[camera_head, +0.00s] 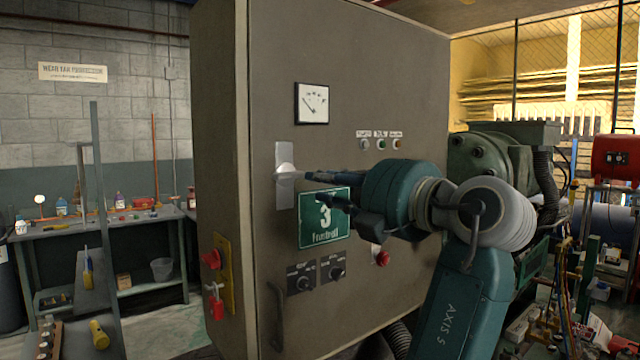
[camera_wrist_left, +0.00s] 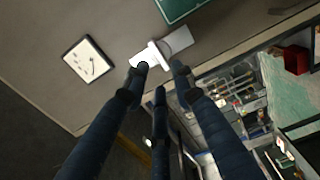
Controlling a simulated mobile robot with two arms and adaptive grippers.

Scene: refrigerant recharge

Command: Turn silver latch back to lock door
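The silver latch (camera_head: 285,174) is on the left part of the grey cabinet door (camera_head: 390,70). It has an upright plate with a short handle across it. It also shows in the left wrist view (camera_wrist_left: 158,52). The door looks flush with the cabinet. My left gripper (camera_head: 318,187) is just right of the latch, its fingers pointing at it. In the left wrist view, its dark fingers (camera_wrist_left: 161,68) are spread apart, with the handle's end close to the tips. I cannot tell if they touch it. My right gripper is in neither view.
A red padlock (camera_head: 216,306) hangs on the cabinet side. A gauge (camera_head: 311,103) is above. A workbench (camera_head: 100,228) stands at left.

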